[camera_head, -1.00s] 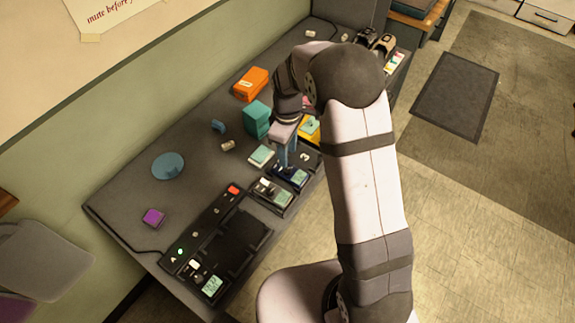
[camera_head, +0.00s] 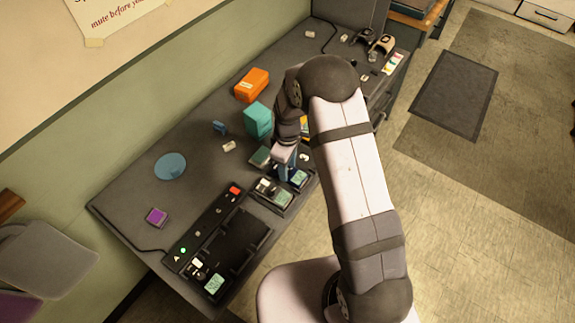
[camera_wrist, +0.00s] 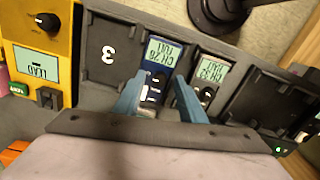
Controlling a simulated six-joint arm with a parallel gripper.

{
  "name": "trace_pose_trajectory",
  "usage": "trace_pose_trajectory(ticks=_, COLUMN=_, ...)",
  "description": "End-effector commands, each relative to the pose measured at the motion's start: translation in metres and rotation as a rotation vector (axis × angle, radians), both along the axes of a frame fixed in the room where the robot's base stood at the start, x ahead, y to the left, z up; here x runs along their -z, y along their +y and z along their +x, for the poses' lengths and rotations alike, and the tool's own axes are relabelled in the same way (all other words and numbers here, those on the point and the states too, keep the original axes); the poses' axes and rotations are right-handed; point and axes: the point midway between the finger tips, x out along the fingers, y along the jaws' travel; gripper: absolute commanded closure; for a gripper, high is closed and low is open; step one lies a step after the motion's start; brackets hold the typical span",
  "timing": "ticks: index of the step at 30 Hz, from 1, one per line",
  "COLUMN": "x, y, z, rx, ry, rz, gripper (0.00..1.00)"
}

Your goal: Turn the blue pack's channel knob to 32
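The blue pack (camera_head: 300,178) sits in the row of dock bays along the table's front edge; my gripper hides part of it in the head view. In the wrist view the blue pack (camera_wrist: 165,77) has a pale green screen, seen upside down, with small channel digits I cannot read surely. Its dark knob (camera_wrist: 152,97) with a white mark shows between my fingers, partly hidden. My gripper (camera_wrist: 162,82) has two blue fingers, spread apart, one on each side of the pack. In the head view my gripper (camera_head: 290,172) points down over the pack.
An empty bay marked 3 (camera_wrist: 107,52) and a yellow pack (camera_wrist: 35,50) lie on the other side. A teal box (camera_head: 258,120) and an orange box (camera_head: 252,85) stand behind.

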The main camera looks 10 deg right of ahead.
Motion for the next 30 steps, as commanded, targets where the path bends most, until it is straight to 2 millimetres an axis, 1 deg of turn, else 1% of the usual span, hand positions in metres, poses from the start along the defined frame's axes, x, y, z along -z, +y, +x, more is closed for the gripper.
trace_pose_trajectory(ticks=5, x=0.0000, y=0.0000, z=0.0003, rx=0.000, ry=-0.001, rz=0.000, gripper=0.63)
trace_pose_trajectory(ticks=6, x=0.0000, y=0.0000, z=0.0003, rx=0.000, ry=-0.001, rz=0.000, gripper=0.72)
trace_pose_trajectory(ticks=8, x=-0.0001, y=0.0000, z=0.0003, rx=0.000, ry=-0.001, rz=0.000, gripper=0.87)
trace_pose_trajectory(ticks=9, x=-0.0002, y=0.0000, z=0.0003, rx=0.000, ry=-0.001, rz=0.000, gripper=0.96)
trace_pose_trajectory(ticks=10, x=-0.0002, y=0.0000, z=0.0003, rx=0.000, ry=-0.001, rz=0.000, gripper=1.00)
trace_pose_trajectory(ticks=30, x=-0.0004, y=0.0001, z=0.0006, rx=0.066, ry=-0.001, rz=0.000, gripper=1.00)
